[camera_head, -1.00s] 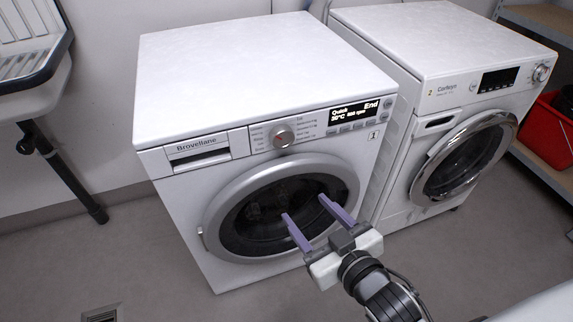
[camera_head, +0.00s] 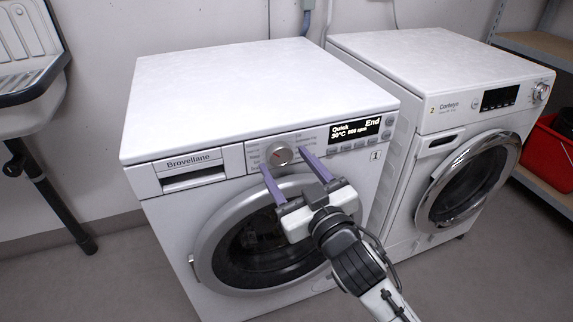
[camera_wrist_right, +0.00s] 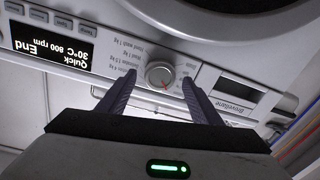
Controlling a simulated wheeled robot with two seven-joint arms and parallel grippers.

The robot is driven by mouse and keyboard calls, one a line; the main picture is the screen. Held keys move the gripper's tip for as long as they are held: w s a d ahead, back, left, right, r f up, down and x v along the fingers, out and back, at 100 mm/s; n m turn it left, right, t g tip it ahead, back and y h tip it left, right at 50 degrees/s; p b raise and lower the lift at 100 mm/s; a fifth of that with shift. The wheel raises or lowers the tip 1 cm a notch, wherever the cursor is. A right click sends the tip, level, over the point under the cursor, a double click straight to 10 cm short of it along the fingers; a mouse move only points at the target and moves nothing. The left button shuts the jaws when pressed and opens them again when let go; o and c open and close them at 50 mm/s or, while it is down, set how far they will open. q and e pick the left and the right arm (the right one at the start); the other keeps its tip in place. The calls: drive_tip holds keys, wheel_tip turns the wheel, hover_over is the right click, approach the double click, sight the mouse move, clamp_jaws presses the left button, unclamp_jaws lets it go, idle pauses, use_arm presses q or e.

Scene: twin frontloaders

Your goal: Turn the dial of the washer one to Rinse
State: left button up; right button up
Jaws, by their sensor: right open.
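Washer one is the left white machine (camera_head: 250,90), marked Brovellane with a small "1" label. Its round silver dial (camera_head: 278,154) sits on the front panel between the drawer and the display. The display (camera_head: 355,130) reads Quick, 30°C, 800 rpm, End. My right gripper (camera_head: 287,161) is open, its purple fingers pointing at the panel, one to each side of the dial in the picture. In the right wrist view the dial (camera_wrist_right: 160,75) appears upside down between the two spread fingertips, with a gap on both sides. Some program labels beside it are readable, others too small. My left gripper is not in view.
The second machine (camera_head: 440,80), marked Corleyn with a "2", stands close on the right. A sink unit (camera_head: 30,85) is at the far left, and a shelf with a red bin (camera_head: 545,148) at the right. Washer one's round door (camera_head: 205,262) is shut below the panel.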

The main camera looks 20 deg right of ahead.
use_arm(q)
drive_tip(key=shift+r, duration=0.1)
use_arm(e)
drive_tip(key=shift+w, duration=0.45)
drive_tip(key=shift+c, duration=0.4)
drive_tip(key=c, duration=1)
use_arm(q)
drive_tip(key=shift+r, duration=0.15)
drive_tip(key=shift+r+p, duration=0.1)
drive_tip(key=shift+p, duration=0.25)
